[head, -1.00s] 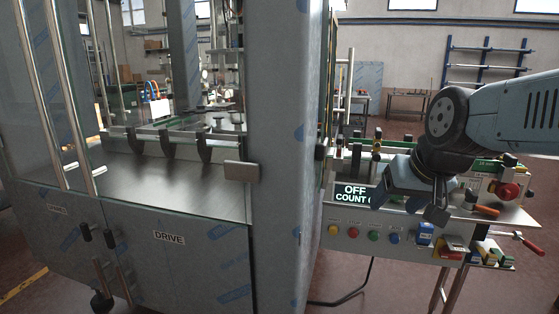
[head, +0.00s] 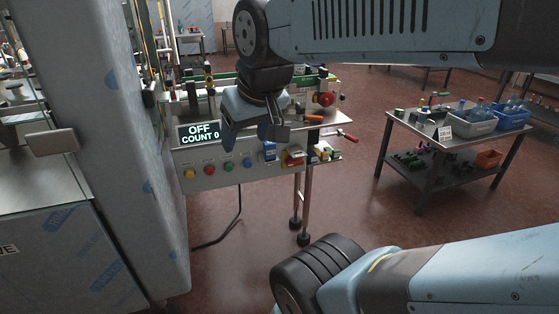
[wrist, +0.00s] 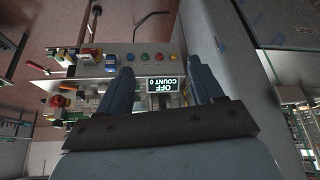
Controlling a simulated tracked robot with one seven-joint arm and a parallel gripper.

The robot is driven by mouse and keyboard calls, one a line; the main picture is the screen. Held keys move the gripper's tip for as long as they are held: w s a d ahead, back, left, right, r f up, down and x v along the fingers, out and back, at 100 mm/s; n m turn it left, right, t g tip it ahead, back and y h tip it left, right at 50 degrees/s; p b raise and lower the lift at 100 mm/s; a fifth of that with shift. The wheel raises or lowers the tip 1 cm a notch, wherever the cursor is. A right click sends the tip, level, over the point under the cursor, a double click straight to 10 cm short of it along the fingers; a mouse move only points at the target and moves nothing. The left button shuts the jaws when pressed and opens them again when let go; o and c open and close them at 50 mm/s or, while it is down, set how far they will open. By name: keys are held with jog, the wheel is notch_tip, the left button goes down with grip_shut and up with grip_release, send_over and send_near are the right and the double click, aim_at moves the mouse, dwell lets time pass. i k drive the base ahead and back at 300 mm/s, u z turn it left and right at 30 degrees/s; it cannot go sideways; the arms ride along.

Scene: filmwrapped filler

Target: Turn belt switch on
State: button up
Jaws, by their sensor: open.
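The control panel (head: 262,178) is a grey box front under the conveyor. Its display (head: 200,132) reads OFF, COUNT 0, and shows upside down in the wrist view (wrist: 163,85). Below it are a yellow button (head: 190,174), a red button (head: 209,170), a green button (head: 229,165) and a blue button (head: 247,162). Their labels are too small to read. My gripper (head: 248,138) is open and empty, pointing down in front of the panel, right of the display. In the wrist view my gripper (wrist: 163,82) has the display between its fingers; contact is not visible.
A blue block (head: 269,151) and other small coloured items sit at the panel's right. A red knob (head: 326,99) stands above. The film-wrapped cabinet (head: 110,150) bounds the left.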

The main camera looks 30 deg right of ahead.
aim_at(290, 162)
jog(key=u, duration=1.4)
jog(key=i, duration=0.1)
jog(key=z, duration=3)
jog(key=k, duration=0.9)
jog(key=u, duration=0.3)
jog(key=i, duration=0.55)
jog(key=u, duration=0.2)
